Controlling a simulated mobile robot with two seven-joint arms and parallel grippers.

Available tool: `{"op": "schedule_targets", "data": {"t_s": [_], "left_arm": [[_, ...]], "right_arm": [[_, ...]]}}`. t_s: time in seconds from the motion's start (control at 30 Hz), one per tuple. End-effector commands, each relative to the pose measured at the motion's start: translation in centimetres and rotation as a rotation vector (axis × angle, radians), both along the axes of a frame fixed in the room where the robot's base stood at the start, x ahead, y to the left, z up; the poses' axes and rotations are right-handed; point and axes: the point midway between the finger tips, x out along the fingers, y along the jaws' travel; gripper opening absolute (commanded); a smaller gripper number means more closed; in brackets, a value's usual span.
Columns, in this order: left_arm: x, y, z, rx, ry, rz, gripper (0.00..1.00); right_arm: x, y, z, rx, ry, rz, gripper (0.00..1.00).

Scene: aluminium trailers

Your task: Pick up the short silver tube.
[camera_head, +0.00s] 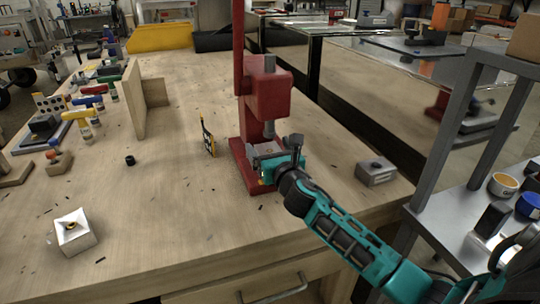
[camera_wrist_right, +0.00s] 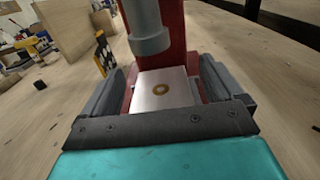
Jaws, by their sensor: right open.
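I cannot make out a loose short silver tube in either view. A grey cylinder (camera_wrist_right: 148,28) with a wider collar at its lower end hangs from the red press (camera_head: 268,95). Below it sits a silver block (camera_wrist_right: 148,101) with a small brass-coloured round centre. My right gripper (camera_head: 268,156) is at the foot of the press. In the right wrist view its fingers (camera_wrist_right: 163,88) are spread wide, one on each side of the block. Whether they touch the block I cannot tell. My left gripper is not in view.
A pale block (camera_head: 74,236) lies at the table's left front and a grey block (camera_head: 376,172) right of the press. A yellow-black card (camera_head: 208,138) stands left of the press. A small black ring (camera_head: 130,160) lies farther left. The front middle of the wooden table (camera_head: 165,215) is mostly clear.

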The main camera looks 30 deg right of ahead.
Motion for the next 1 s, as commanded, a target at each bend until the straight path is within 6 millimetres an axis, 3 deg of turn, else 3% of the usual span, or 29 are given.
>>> {"op": "schedule_targets", "data": {"t_s": [0.17,0.8,1.0], "left_arm": [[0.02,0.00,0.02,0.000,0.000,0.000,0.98],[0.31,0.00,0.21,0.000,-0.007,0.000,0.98],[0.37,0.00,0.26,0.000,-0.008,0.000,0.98]], "right_arm": [[-0.01,0.01,-0.01,0.000,0.000,0.000,0.94],[0.00,-0.01,0.00,0.000,0.000,0.000,0.33],[0.02,-0.01,0.10,0.000,-0.002,0.000,0.33]]}}
